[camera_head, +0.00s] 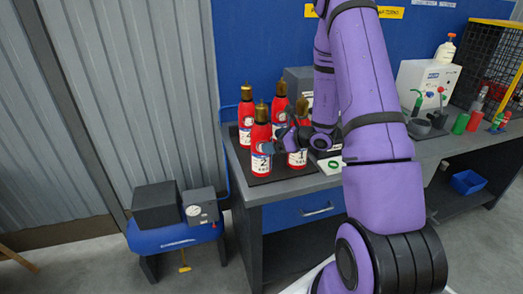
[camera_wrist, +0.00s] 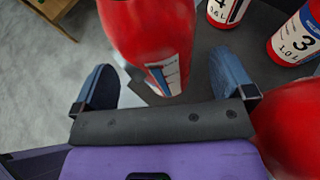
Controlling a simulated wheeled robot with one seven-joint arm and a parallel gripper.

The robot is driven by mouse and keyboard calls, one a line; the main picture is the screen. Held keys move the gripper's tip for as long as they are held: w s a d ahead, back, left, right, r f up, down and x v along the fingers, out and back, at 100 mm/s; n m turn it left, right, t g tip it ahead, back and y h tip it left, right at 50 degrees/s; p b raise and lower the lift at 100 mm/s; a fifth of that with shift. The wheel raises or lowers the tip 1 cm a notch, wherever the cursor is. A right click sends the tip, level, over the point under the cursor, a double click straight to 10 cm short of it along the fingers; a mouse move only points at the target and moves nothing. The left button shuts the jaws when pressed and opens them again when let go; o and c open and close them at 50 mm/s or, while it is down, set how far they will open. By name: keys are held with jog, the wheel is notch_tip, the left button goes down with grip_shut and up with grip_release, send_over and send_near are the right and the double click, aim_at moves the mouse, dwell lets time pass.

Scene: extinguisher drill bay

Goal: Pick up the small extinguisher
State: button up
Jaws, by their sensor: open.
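Several red extinguishers with brass-coloured tops stand upright on a dark tray (camera_head: 280,176) at the bench's left end. My gripper (camera_head: 279,140) is open beside the front-left extinguisher (camera_head: 261,138), close to the front-right one (camera_head: 299,158) marked 1. In the wrist view, one red extinguisher (camera_wrist: 150,35) lies ahead between my spread fingers (camera_wrist: 166,88), with gaps visible at its sides. Another red body (camera_wrist: 295,120) is close by my right finger. Labels 4, 0.6 L (camera_wrist: 227,10) and 3, 1.0 L (camera_wrist: 297,38) show on two others. Which is smallest is unclear in the head view.
The back-left (camera_head: 246,110) and back-middle (camera_head: 280,108) extinguishers stand close behind. A white box (camera_head: 428,82), bottles and a black wire cage (camera_head: 492,62) occupy the bench's right. A blue compressor (camera_head: 178,232) stands on the floor at left. The blue wall is close behind.

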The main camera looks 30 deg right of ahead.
jog(key=x, duration=0.3)
jog(key=shift+w+a, duration=0.25)
jog(key=shift+w, duration=0.05)
jog(key=shift+c, duration=0.2)
jog(key=c, duration=1.4)
jog(key=shift+c, duration=1.4)
jog(key=shift+r, duration=0.1)
